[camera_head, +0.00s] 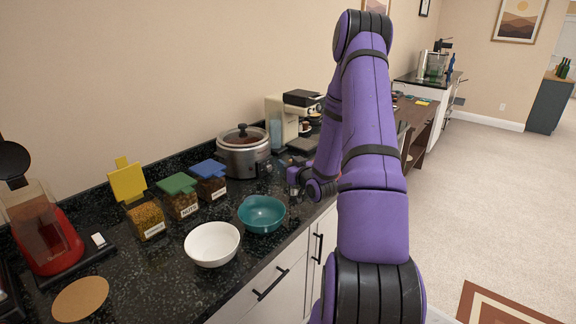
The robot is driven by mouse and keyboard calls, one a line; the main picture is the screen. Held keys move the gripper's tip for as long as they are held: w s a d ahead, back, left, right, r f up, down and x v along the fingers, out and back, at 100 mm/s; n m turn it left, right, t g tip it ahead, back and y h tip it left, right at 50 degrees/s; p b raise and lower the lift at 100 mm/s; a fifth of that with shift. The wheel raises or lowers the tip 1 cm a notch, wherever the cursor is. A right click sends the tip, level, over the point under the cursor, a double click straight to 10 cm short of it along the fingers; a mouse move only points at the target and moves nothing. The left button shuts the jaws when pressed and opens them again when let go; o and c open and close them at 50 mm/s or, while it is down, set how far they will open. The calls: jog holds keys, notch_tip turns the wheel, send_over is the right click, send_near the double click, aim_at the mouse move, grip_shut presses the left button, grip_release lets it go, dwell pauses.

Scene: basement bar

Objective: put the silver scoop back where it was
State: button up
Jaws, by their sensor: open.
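My gripper (294,188) is small in the picture, at the end of my purple arm, low over the dark counter (130,262) just right of and behind the teal bowl (262,214). Its fingers are open, and I see nothing held between them. I cannot make out the silver scoop for certain; it may be hidden by my arm or too small to tell. Three labelled clear containers stand by the wall: one with a raised yellow lid (128,182), one with a green lid (178,184) and one with a blue lid (208,168).
A white bowl (212,244) stands left of the teal one, near the counter's front edge. A slow cooker (243,158) and a coffee machine (290,118) stand behind my gripper. A red appliance (45,232) and a round cork mat (80,298) are at left.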

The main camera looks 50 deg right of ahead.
jog(key=v, duration=1.2)
jog(key=w+a+r+n+g, duration=0.1)
jog(key=w+a+r+g, duration=0.25)
jog(key=a+r, duration=0.35)
jog(key=w+a+r+n+g, duration=0.2)
jog(key=a+r+g, duration=0.3)
jog(key=r, duration=0.4)
jog(key=s+a+r+g+y, duration=0.2)
jog(key=s+a+r, duration=0.3)
jog(key=s+a, duration=0.5)
jog(key=s+a+r+g+y, duration=0.2)
jog(key=s+a+r, duration=0.4)
jog(key=s+a, duration=0.4)
jog(key=shift+s+r, duration=0.25)
jog(key=shift+s, duration=0.35)
jog(key=shift+o, duration=0.5)
